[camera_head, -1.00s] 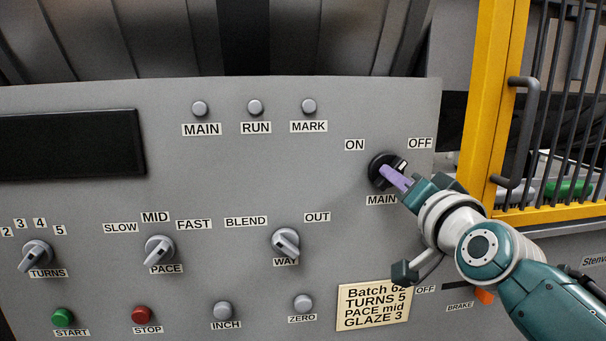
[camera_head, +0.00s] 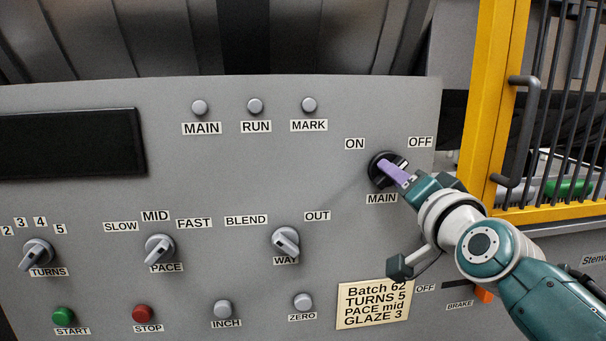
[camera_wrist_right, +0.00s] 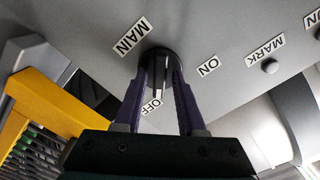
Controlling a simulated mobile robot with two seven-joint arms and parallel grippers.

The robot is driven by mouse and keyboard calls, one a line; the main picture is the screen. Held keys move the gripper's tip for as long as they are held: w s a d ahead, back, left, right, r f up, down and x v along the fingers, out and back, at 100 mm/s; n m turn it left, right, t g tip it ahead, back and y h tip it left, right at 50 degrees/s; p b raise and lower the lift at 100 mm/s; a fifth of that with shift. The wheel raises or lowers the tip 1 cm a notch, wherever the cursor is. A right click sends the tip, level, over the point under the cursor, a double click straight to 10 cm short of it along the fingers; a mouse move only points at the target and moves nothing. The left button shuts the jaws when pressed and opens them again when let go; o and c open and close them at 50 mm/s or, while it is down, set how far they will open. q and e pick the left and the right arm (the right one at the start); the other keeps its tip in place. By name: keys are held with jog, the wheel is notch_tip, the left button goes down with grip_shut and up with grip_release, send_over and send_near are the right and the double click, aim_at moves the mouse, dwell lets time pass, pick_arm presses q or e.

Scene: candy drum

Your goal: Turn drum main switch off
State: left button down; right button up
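The main switch (camera_head: 378,168) is a round black knob between the ON and OFF labels, above the MAIN label. It also shows in the wrist view (camera_wrist_right: 158,57), where its ridge points towards the OFF label (camera_wrist_right: 151,106). My right gripper (camera_head: 388,168) is at the knob, its purple fingers partly covering it in the head view. In the wrist view the right gripper (camera_wrist_right: 160,76) has its fingers apart, one on each side of the ridge, with gaps visible. Contact at the fingertips is hard to tell. My left gripper is not in view.
The MAIN lamp (camera_head: 200,107) is grey. The WAY knob (camera_head: 286,241) and a batch card (camera_head: 373,304) are below. A yellow guard frame (camera_head: 485,110) with a dark handle (camera_head: 523,130) stands right of the panel, close to my right arm.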

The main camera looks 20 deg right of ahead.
jog(key=shift+o, duration=0.6)
jog(key=v, duration=1)
